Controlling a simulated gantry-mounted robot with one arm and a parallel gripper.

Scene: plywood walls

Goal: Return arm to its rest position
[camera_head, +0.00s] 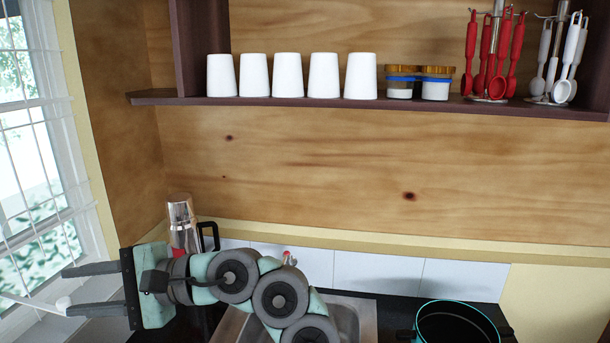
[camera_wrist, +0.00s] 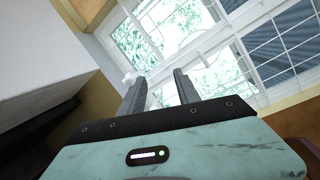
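My gripper (camera_head: 82,288) is at the lower left in the head view, stretched out to the left toward the window. Its two dark fingers are spread apart with nothing between them. In the wrist view my gripper (camera_wrist: 157,85) also shows open and empty, with the window behind its fingers. My arm folds back from it across the front of the sink in the head view.
A barred window (camera_head: 30,150) is close on the left. A steel flask (camera_head: 182,222) stands just behind my wrist. A sink (camera_head: 350,316) and a dark pot (camera_head: 456,322) are lower right. A shelf (camera_head: 300,102) above holds several white cups (camera_head: 288,75), jars and utensil racks.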

